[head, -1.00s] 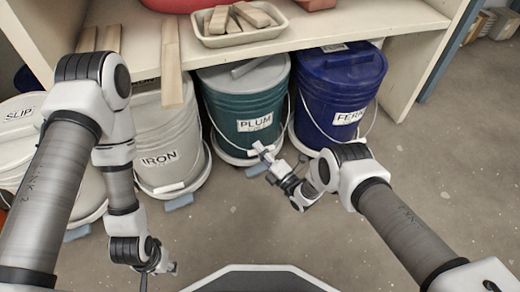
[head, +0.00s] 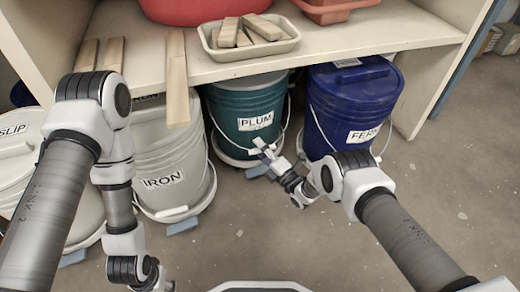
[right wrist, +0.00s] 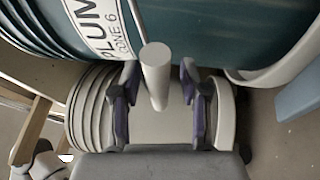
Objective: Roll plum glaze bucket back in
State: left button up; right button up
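The plum bucket (head: 247,105) is teal with a white PLUM label and stands under the shelf on a pale round dolly (head: 226,155). My right gripper (head: 264,152) is low in front of this bucket. In the right wrist view its two fingers (right wrist: 158,105) are apart, with a white post (right wrist: 155,70) between them and gaps visible on both sides. My left gripper is mostly cut off at the bottom edge (head: 166,286).
The iron bucket (head: 165,150) stands left and the blue fern bucket (head: 350,105) right, both jutting out more. The shelf (head: 330,48) holds a tray (head: 215,50) of wood pieces. Pale-blue pedals (head: 183,227) lie by the dollies. Floor at right is clear.

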jog(key=shift+s, duration=0.1)
jog(key=v, duration=1.2)
